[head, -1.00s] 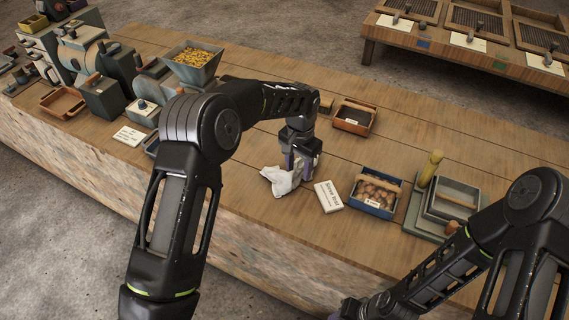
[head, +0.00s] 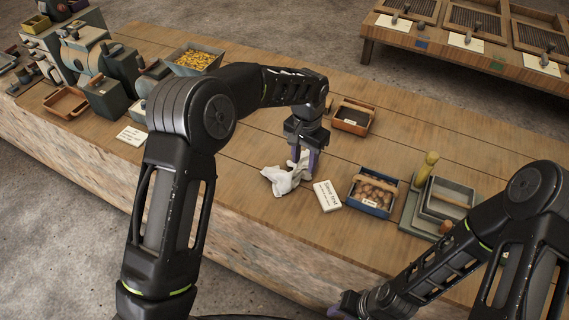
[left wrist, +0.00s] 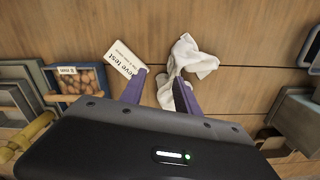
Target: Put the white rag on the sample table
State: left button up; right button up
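The white rag (head: 284,180) lies crumpled on the wooden bench, left of a white card lettered "Sieve test" (head: 327,196). My left gripper (head: 303,160) points down at the rag's right side. In the left wrist view its two purple fingers (left wrist: 160,88) stand apart, and part of the rag (left wrist: 193,58) shows between them and around the right finger. I see no firm grip on the cloth. My right gripper (head: 345,304) shows only partly at the bottom edge. No label in view says which table is the sample table.
A blue box of brown lumps (head: 373,194), a dark tray (head: 353,117) and a grey stacked tray set (head: 446,203) stand to the right. Machines and a bin of yellow pieces (head: 194,60) stand left. A second table (head: 450,48) with mesh trays stands back right.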

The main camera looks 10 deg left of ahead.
pick_arm(q)
jog(key=a, duration=0.4)
jog(key=shift+w+a+f, duration=0.1)
jog(key=shift+w+f, duration=0.1)
jog(key=shift+f, duration=0.15)
jog(key=c, duration=0.6)
jog(key=shift+a+f, duration=0.2)
jog(key=shift+f, duration=0.3)
jog(key=shift+a+f, duration=0.15)
jog(key=shift+f, duration=0.3)
grip_shut()
jog(key=shift+f, duration=0.5)
jog(key=shift+f, duration=0.15)
notch_tip(320, 180, down, 7)
jog(key=b, duration=0.5)
jog(key=shift+r, duration=0.2)
